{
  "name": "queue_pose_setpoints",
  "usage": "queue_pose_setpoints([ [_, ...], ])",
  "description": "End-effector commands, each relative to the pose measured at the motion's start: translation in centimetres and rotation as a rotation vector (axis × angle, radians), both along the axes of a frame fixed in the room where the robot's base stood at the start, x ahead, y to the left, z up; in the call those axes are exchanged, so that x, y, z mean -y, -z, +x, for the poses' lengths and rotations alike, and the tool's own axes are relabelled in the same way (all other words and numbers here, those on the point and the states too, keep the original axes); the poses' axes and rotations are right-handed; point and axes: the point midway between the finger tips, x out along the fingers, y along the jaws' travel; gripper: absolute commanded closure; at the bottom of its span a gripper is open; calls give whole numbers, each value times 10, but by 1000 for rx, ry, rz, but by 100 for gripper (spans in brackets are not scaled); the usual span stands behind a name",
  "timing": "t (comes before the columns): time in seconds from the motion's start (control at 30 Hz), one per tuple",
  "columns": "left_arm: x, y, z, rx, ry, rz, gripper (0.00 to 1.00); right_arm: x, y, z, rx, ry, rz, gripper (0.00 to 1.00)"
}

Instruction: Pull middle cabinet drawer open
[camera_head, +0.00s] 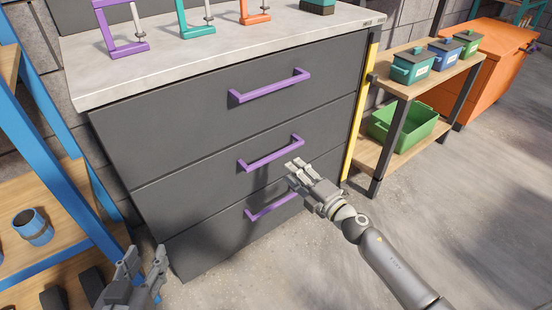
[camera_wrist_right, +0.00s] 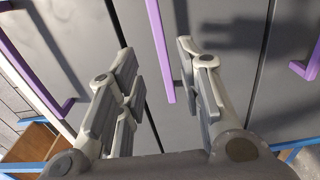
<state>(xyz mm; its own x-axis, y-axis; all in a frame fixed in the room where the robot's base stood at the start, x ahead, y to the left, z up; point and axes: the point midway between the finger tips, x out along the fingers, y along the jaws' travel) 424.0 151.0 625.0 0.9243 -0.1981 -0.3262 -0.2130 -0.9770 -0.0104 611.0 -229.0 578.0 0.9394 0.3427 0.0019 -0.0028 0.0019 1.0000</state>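The dark grey cabinet (camera_head: 190,140) has three drawers with purple handles, and all look shut. The middle drawer handle (camera_head: 268,155) is a purple bar. My right gripper (camera_head: 297,167) is near this handle's right end. In the right wrist view my right gripper (camera_wrist_right: 157,58) is open, with the middle handle (camera_wrist_right: 160,45) showing in the gap between its fingers. I cannot tell how deep the bar sits between them; no grip on it shows. My left gripper (camera_head: 146,256) is open and empty at the lower left, away from the handles.
The top handle (camera_head: 270,86) and bottom handle (camera_head: 270,208) are above and below. Clamps stand on the worktop (camera_head: 200,50). A blue-framed shelf (camera_head: 55,150) is at left. A wooden shelf (camera_head: 425,85) with pots and a green crate (camera_head: 402,127) is at right. Floor at right is clear.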

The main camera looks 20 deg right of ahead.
Motion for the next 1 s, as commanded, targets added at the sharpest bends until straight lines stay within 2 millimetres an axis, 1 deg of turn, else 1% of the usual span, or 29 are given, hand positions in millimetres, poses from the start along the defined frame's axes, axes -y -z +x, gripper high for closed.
queue_pose_setpoints([
  [0.03, 1, -2, 1, 13, 1, -3, 60, -2, -1, 8, 2, 1, 1, 66],
  [0.27, 6, -19, 9, 115, 8, -28, 60, -15, 0, 43, 2, 1, 2, 66],
  [0.4, 9, -37, 14, 209, 14, -52, 60, -23, 0, 63, 0, 1, 2, 66],
  [0.5, 12, -48, 16, 271, 18, -68, 60, -27, 1, 74, -1, 1, 3, 66],
  [0.6, 13, -58, 17, 317, 21, -80, 60, -29, 1, 82, -2, 1, 2, 66],
  [0.73, 14, -65, 17, 355, 23, -89, 60, -31, 1, 87, -2, 1, 2, 66],
  [1.0, 15, -68, 17, 367, 24, -93, 60, -32, 0, 89, -3, 1, 2, 66],
])
